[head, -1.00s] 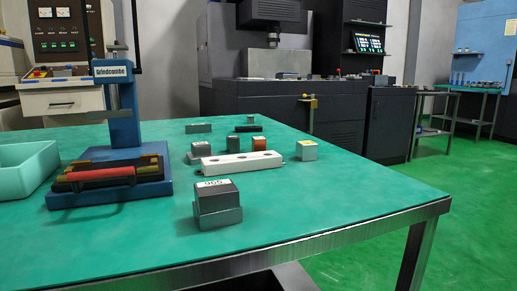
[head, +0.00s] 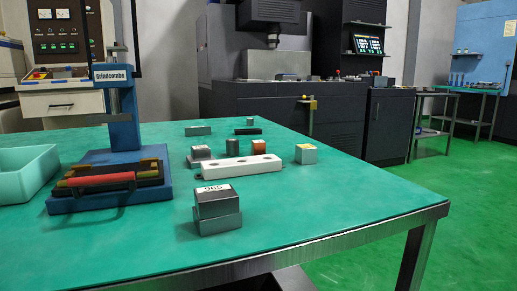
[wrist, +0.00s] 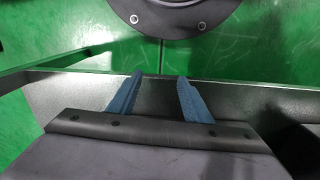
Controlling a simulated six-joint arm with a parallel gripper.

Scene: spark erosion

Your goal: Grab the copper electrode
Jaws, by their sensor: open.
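A copper-coloured block (head: 258,147), which looks like the copper electrode, stands on the green table (head: 330,215) behind a white bar with round holes (head: 241,167). The bar hides part of its lower side. My gripper (wrist: 160,77) shows only in the wrist view. Its two blue fingers are apart with nothing between them, and no electrode is in that view. The head view does not show my gripper, so its distance from the block cannot be told.
Grey blocks (head: 201,152) (head: 232,146) and a yellow-topped block (head: 306,154) stand around the bar. A block labelled 965 (head: 217,209) stands in front. A blue stand (head: 122,120) and a pale green bin (head: 28,175) are at left. The table's right front is clear.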

